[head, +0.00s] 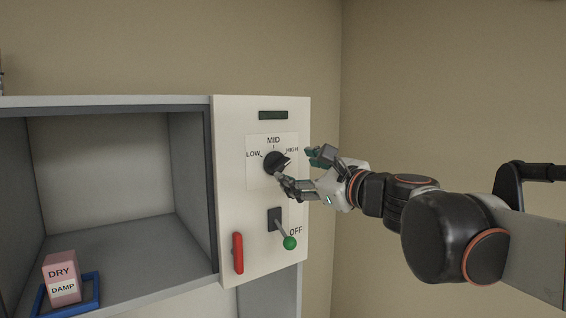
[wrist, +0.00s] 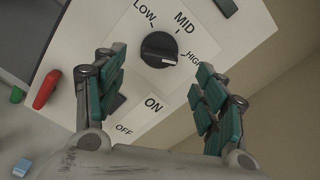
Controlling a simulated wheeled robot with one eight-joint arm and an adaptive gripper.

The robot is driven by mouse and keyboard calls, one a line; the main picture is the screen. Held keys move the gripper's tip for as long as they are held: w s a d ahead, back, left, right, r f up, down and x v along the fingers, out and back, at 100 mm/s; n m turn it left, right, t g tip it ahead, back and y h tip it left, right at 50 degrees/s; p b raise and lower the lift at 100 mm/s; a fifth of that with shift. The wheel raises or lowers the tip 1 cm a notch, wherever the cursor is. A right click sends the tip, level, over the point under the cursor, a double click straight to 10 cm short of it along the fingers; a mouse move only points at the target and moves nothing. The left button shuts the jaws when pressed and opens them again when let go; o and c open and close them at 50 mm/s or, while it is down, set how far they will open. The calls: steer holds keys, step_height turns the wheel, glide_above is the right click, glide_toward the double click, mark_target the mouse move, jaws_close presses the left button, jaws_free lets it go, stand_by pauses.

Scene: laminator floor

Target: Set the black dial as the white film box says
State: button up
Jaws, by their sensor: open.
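The black dial (head: 275,162) sits on a white panel with LOW, MID and HIGH around it. In the head view its light mark appears turned toward HIGH. My gripper (head: 300,170) is open and empty beside the dial, in front of the panel. In the wrist view my gripper's fingers (wrist: 160,82) are spread wide, with the dial beyond their tips and between them. I cannot make out a white film box with readable text in either view.
Below the dial is a lever with a green knob (head: 290,243) by OFF. A red handle (head: 238,253) is at the panel's lower left. A pink box (head: 60,270) marked DRY, with a white DAMP label, stands in a blue tray (head: 92,296) in the open bay.

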mark_target(283, 165)
steer(key=p+x, duration=0.1)
steer(key=x, duration=0.5)
steer(key=shift+w+a, duration=0.25)
steer(key=shift+w, duration=0.05)
steer(key=c, duration=1.1)
